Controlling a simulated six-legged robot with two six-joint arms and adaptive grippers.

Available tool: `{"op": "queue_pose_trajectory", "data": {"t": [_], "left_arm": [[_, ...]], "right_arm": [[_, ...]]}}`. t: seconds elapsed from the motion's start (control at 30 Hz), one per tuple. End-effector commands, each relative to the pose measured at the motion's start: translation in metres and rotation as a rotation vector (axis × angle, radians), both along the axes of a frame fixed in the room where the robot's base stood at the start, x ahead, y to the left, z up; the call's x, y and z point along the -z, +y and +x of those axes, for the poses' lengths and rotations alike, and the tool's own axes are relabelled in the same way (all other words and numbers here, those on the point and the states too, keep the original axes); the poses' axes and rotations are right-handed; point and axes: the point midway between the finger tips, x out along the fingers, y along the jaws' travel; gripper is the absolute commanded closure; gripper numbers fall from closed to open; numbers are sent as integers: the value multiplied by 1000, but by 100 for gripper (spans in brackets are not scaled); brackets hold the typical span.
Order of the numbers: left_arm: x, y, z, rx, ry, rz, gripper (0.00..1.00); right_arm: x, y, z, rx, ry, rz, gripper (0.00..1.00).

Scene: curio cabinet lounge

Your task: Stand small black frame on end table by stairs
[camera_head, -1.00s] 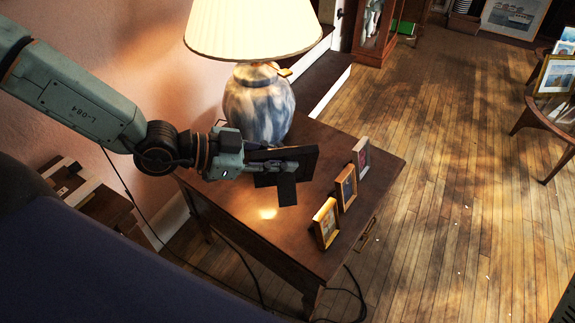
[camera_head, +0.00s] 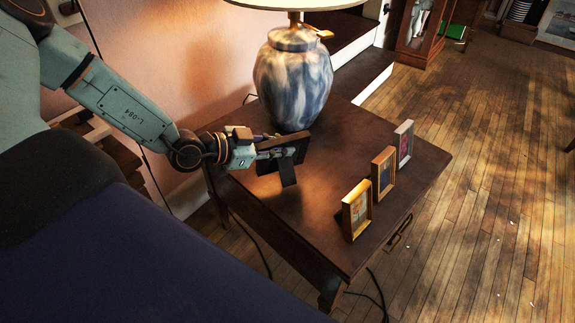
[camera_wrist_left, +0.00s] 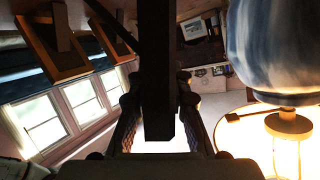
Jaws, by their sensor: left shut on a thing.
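The small black frame (camera_head: 284,158) is held over the left part of the end table (camera_head: 316,216), with its back and stand leg facing the head camera. My left gripper (camera_head: 277,153) is shut on it. In the left wrist view the frame (camera_wrist_left: 157,70) is a dark upright strip between the fingers (camera_wrist_left: 157,110). The frame looks close to the tabletop, just in front of the lamp; I cannot tell whether it touches. My right gripper is not in view.
A blue-and-white lamp (camera_head: 293,80) stands behind the frame. Three small standing frames, a gold one (camera_head: 357,209), a brown one (camera_head: 383,173) and a pale one (camera_head: 404,144), line the table's right side. Stairs (camera_head: 362,75) rise behind. The tabletop's middle is clear.

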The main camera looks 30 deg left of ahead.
Motion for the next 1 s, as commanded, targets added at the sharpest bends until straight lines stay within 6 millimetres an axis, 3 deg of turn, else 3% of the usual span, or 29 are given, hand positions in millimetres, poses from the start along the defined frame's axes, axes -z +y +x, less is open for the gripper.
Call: {"op": "queue_pose_trajectory", "data": {"t": [0.03,0.27,0.57,0.97,1.0], "left_arm": [[10,-1,0,3,1,2,100],[20,-2,2,3,-2,0,100],[55,-2,2,3,1,0,100],[57,-1,2,2,-2,0,100],[58,-1,2,1,0,-1,81]], "right_arm": [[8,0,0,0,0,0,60],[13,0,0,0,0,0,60],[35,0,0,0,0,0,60],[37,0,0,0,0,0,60],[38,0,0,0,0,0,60]]}}
